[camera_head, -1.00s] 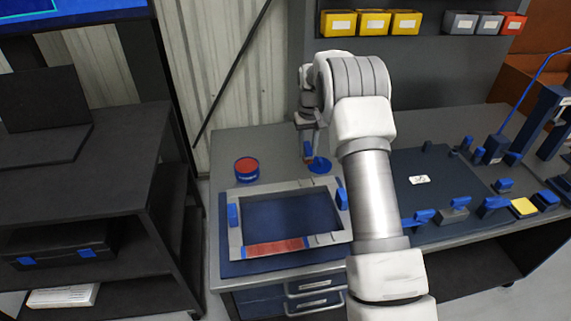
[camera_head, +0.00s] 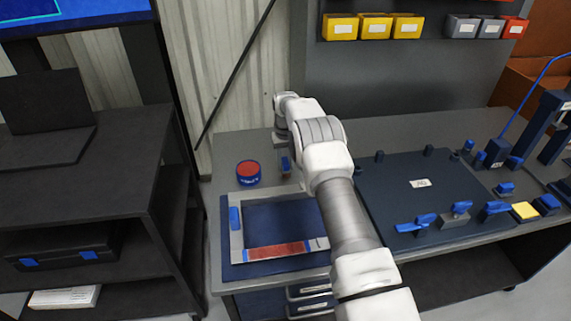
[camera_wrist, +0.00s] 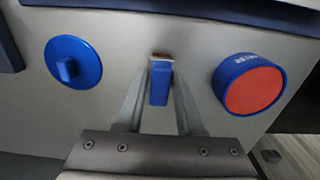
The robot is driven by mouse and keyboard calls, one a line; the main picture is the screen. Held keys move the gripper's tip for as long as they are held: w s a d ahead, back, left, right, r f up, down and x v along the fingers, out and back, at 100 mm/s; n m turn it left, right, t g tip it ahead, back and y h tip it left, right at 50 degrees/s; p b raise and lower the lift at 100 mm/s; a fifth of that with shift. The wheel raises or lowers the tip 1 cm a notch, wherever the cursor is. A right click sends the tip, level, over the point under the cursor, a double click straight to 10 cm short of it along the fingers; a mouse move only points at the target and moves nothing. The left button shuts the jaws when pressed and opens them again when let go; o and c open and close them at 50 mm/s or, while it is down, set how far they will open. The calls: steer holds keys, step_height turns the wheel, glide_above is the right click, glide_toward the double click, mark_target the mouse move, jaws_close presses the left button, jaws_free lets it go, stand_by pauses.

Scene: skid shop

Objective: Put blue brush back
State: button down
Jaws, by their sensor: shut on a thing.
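The blue brush (camera_wrist: 159,88) is between the fingertips of my gripper (camera_wrist: 160,82) in the wrist view, with a brownish tip at its far end. My gripper is shut on it. In the head view, my gripper (camera_head: 285,161) is over the bench behind the frame, with the blue brush partly hidden. A round blue disc with a raised knob (camera_wrist: 74,62) lies to the left in the wrist view; my arm hides it in the head view. I cannot tell whether the brush touches the bench.
A blue tin with a red top (camera_head: 248,173) stands left of my gripper, and to the right in the wrist view (camera_wrist: 252,86). A grey frame (camera_head: 237,241) lies on the bench in front. A dark board with blue clamps (camera_head: 415,195) is to the right.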

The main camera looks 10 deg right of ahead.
steer(key=shift+f+b, duration=0.3)
steer(key=shift+f, duration=0.2)
steer(key=c, duration=0.5)
jaws_free()
steer(key=shift+r, duration=0.1)
steer(key=shift+c, duration=0.2)
steer(key=shift+r, duration=0.1)
step_height(320, 180, up, 12)
step_height(320, 180, up, 14)
steer(key=t, duration=0.1)
glide_above(285, 161)
steer(key=s, duration=0.6)
steer(key=s+r+t, duration=0.2)
steer(key=s+r, duration=0.8)
steer(key=s, duration=0.2)
steer(key=s+r+t, duration=0.1)
steer(key=s+r, duration=0.1)
steer(key=s, duration=1.3)
steer(key=s+f+t, duration=0.1)
steer(key=s+f, duration=0.4)
steer(key=s, duration=0.7)
steer(key=shift+s+f+t+p, duration=0.15)
steer(key=shift+f+t+p, duration=0.15)
steer(key=shift+p, duration=0.1)
